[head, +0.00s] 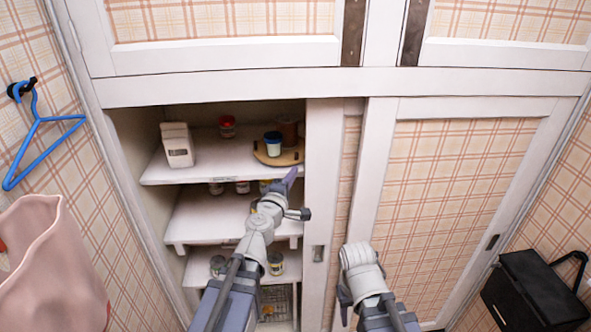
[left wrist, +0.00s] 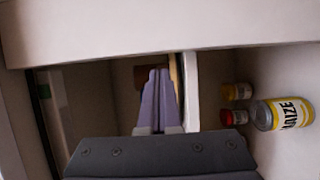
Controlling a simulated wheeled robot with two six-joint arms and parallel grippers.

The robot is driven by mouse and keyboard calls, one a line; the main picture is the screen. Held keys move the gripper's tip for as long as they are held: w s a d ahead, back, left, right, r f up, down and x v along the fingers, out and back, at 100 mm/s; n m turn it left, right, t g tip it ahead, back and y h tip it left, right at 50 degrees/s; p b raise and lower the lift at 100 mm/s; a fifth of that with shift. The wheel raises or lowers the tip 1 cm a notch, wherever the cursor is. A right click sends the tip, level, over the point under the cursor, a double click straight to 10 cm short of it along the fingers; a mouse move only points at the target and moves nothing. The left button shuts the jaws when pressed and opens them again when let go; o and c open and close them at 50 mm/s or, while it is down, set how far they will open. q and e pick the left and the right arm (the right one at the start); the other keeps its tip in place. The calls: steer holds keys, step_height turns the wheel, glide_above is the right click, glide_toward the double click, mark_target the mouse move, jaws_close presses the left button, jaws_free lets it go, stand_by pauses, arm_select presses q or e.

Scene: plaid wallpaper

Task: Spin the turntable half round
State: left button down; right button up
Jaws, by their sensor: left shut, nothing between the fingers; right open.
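The turntable (head: 296,157) is a round tan wooden disc on the top shelf of the open cupboard, at the shelf's right end beside the sliding door. A white tub with a blue lid (head: 273,144) stands near its front left, and a reddish-brown jar (head: 288,130) stands behind. My left gripper (head: 291,174), with purple fingers, is shut and empty at the disc's front right edge. In the left wrist view its fingertips (left wrist: 158,72) are close beside the disc's thin tan edge (left wrist: 174,74); I cannot tell if they touch. My right arm shows, but its fingers do not.
Cans and jars stand on the lower shelves, including a yellow-labelled can (left wrist: 283,113). The sliding door (head: 322,200) closely borders my left gripper on the right.

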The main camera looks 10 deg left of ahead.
arm_select(q)
steer(key=n, duration=0.1)
steer(key=n+g+h, duration=0.2)
steer(key=n+h, duration=0.3)
steer(key=n, duration=0.8)
glide_toward(296, 157)
steer(key=x, duration=0.6)
steer(key=shift+w+d, duration=0.1)
steer(key=shift+w, duration=0.3)
